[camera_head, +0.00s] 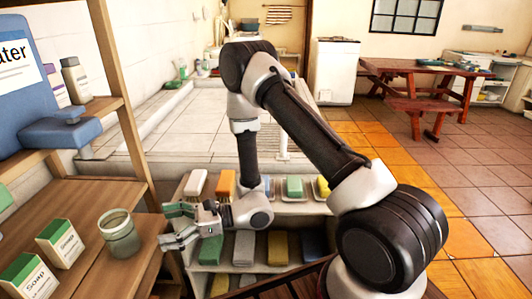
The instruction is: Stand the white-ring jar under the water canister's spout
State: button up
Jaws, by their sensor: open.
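The jar (120,238), greenish and see-through with a pale ring at its mouth, stands upright on the wooden shelf board at lower left. The blue water canister (28,85) stands on the upper shelf, cut off by the left edge. A small pale spout (88,153) seems to show below its blue front part. The jar is below and a little right of it in the picture; I cannot tell if it is directly underneath. My gripper (172,226) is open and empty, its fingers pointing left toward the jar, with a visible gap between them.
Two soap boxes (60,243) stand left of the jar. A bottle (76,80) stands by the canister. A wooden post (122,105) rises at the shelf's right edge. A rack with several soap bars (243,249) lies behind my gripper. The board behind the jar looks mostly bare.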

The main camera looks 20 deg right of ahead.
jog(key=s+d+r+n+g+h, duration=0.35)
jog(key=s+d+r+n, duration=0.2)
jog(key=r, duration=0.25)
jog(key=s+d+r+n+g+h, duration=0.2)
jog(key=s+d+r+n+g, duration=0.2)
jog(key=s+d+r+n, duration=0.25)
jog(key=s+d+r+n+t+h, duration=0.1)
jog(key=d+r+n+t+h, duration=0.2)
jog(key=d, duration=1.1)
jog(key=s+d+r+n+t+h, duration=0.1)
jog(key=d+r+n+t+h, duration=0.3)
jog(key=d, duration=1.1)
notch_tip(320, 180, up, 5)
jog(key=t+h, duration=0.2)
jog(key=h, duration=0.3)
jog(key=shift+n+t, duration=0.3)
jog(key=shift+t, duration=0.05)
jog(key=shift+s+f, duration=0.1)
